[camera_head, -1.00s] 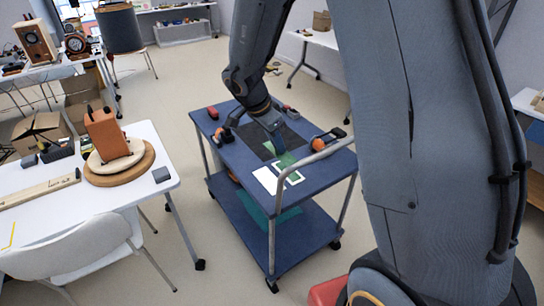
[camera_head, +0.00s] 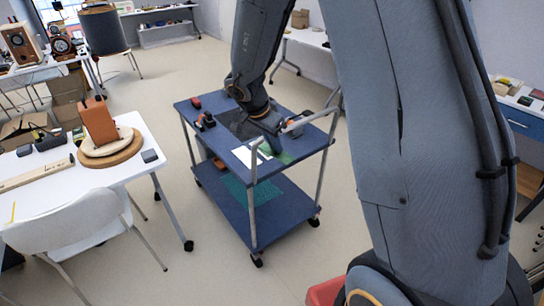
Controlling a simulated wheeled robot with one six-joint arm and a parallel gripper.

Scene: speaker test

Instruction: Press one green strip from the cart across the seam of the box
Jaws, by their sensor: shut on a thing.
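The blue cart (camera_head: 240,188) stands in the middle of the view. My gripper (camera_head: 277,146) points down over its top shelf, at the green strip material (camera_head: 285,157) near the right side. My gripper is shut on a green strip, but its fingertips are small and partly hidden, so the grip itself is unclear. A white sheet (camera_head: 244,157) lies just left of the green. An orange-brown box (camera_head: 98,123) stands upright on a round wooden turntable (camera_head: 130,147) on the white table at left. Its seam is not clear from here.
The white table (camera_head: 110,180) holds a wooden board (camera_head: 35,174) and small dark blocks. A white chair (camera_head: 75,225) stands before it. The cart's rail (camera_head: 310,118) rises near my gripper. Open floor lies between table and cart. My arm hides much of the right.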

